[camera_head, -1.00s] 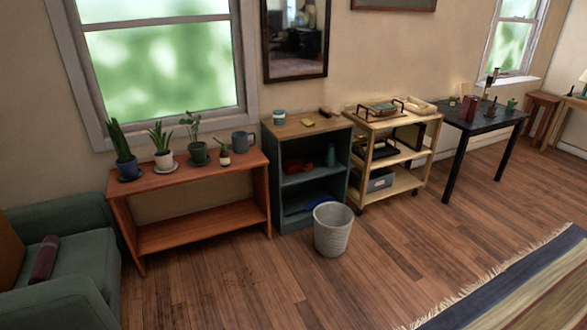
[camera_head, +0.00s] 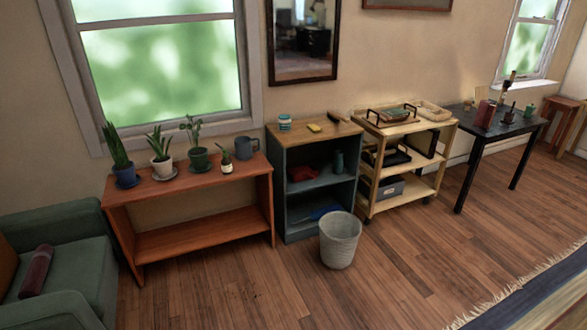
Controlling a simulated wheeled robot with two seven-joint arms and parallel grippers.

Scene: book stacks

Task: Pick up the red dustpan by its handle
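A small red thing (camera_head: 303,173) lies on the middle shelf of the dark blue-grey cabinet (camera_head: 285,205). It is dim and too small to tell whether it is the dustpan, and I cannot make out a handle. A dark green bottle (camera_head: 339,162) stands to its right on the same shelf. A blue thing (camera_head: 325,211) lies on the bottom shelf, partly hidden by the waste bin (camera_head: 340,240). Neither of my grippers shows in the view.
An orange-brown plant bench (camera_head: 190,180) stands left of the cabinet, and a wooden cart (camera_head: 413,126) stands right of it. A green armchair (camera_head: 75,280) is at the left, a black table (camera_head: 495,130) at the right. The wooden floor (camera_head: 250,295) in front is mostly clear.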

